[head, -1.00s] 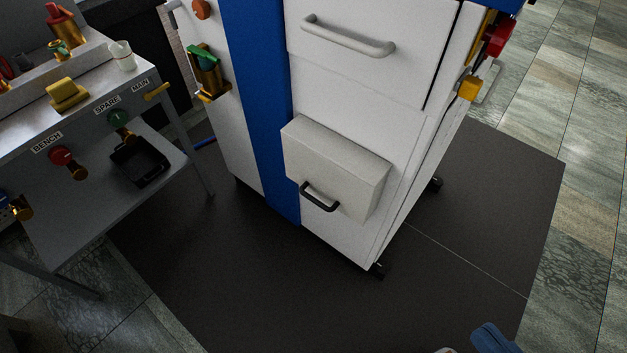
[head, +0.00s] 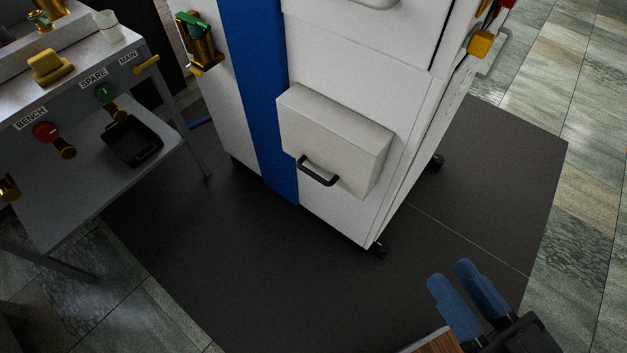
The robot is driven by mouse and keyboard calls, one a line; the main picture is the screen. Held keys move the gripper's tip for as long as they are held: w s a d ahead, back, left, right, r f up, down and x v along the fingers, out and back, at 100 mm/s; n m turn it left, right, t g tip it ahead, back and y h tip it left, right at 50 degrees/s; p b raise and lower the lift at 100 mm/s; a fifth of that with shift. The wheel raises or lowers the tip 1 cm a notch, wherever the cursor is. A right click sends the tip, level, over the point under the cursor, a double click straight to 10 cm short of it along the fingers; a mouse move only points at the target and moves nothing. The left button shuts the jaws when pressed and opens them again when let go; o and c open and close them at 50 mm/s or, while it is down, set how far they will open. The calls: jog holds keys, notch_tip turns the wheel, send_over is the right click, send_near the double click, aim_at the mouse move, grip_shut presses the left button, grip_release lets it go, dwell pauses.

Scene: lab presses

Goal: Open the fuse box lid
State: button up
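The fuse box (head: 335,140) looks to be the white box low on the front of the white cabinet. Its lid is shut and carries a dark handle (head: 318,172) at the lower left of its front face. My gripper (head: 455,288) is at the lower right, with two blue fingers spread apart and nothing between them. It is over the dark mat, to the right of and nearer than the box, well apart from the handle.
The white cabinet (head: 345,60) has a blue stripe and small wheels. A metal bench (head: 60,90) with labelled valves and a black tray (head: 133,139) stands at the left. A wooden-looking edge (head: 432,342) shows at the bottom. The dark mat (head: 260,270) before the cabinet is clear.

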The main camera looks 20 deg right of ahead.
jog(key=shift+o, duration=0.2)
jog(key=w+a+f+m+t+h+b, duration=0.1)
jog(key=w+f+m+t+h+b, duration=0.2)
jog(key=w+f+m+h+b, duration=0.5)
jog(key=w+f+m+b, duration=0.5)
jog(key=w+f, duration=0.3)
jog(key=w, duration=0.1)
jog(key=shift+w+t, duration=0.2)
jog(key=shift+t, duration=0.1)
jog(key=w+a+f+m+g+h+b, duration=0.6)
jog(key=w+f+m+b, duration=0.4)
jog(key=w, duration=0.3)
jog(key=w+d+y, duration=0.1)
jog(key=w+d, duration=0.3)
jog(key=w, duration=0.1)
jog(key=shift+w+r, duration=0.15)
jog(key=shift+r, duration=0.2)
jog(key=shift+d, duration=0.1)
grip_shut()
